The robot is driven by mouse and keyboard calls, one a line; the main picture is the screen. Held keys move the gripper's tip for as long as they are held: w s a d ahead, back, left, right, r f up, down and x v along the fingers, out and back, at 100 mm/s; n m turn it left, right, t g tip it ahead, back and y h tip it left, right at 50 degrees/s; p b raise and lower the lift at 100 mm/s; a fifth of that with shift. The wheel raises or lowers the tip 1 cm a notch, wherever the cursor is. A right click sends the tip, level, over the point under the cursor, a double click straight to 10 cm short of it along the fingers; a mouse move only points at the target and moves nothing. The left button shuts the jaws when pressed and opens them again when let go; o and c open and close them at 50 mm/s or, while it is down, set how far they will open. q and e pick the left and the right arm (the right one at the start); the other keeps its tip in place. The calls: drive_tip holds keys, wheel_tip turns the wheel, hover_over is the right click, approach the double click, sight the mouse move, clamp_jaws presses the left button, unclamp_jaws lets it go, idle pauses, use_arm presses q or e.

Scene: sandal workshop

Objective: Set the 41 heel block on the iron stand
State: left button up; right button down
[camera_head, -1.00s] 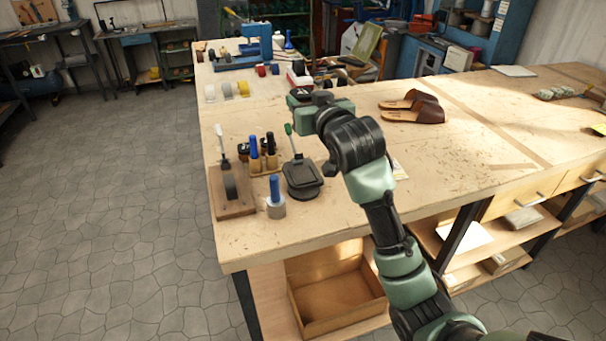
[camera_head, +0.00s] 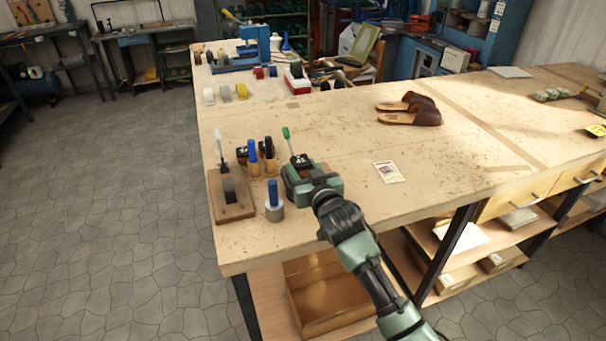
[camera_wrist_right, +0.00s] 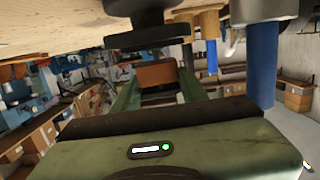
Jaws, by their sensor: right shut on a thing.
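My right gripper (camera_head: 297,180) is low over the near left part of the workbench. In the right wrist view its fingers (camera_wrist_right: 158,88) are shut on a brown block with dark faces (camera_wrist_right: 157,74), which I take as the heel block; no number can be read. The black iron stand (camera_wrist_right: 150,38) shows upside down in that view, close to the held block, with a gap visible between them. In the head view the stand is mostly hidden behind the gripper. My left gripper is out of view.
A wooden base with a dark wheel (camera_head: 231,205), a blue-handled tool in a grey round holder (camera_head: 274,212) and a rack of blue- and black-handled tools (camera_head: 258,168) stand close left of the gripper. A green-handled tool (camera_head: 287,134) is behind it. Sandals (camera_head: 410,117) lie farther right.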

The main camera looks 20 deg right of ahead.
drive_tip(key=shift+f, duration=1.05)
drive_tip(key=shift+f, duration=0.1)
drive_tip(key=c, duration=0.8)
unclamp_jaws()
drive_tip(key=shift+o, duration=0.2)
drive_tip(key=shift+s, duration=0.4)
drive_tip(key=s, duration=0.3)
drive_tip(key=s+r+b, duration=0.1)
drive_tip(key=s, duration=0.3)
drive_tip(key=s+r, duration=0.1)
drive_tip(key=s, duration=0.3)
drive_tip(key=shift+d+b, duration=0.2)
drive_tip(key=shift+b, duration=0.15)
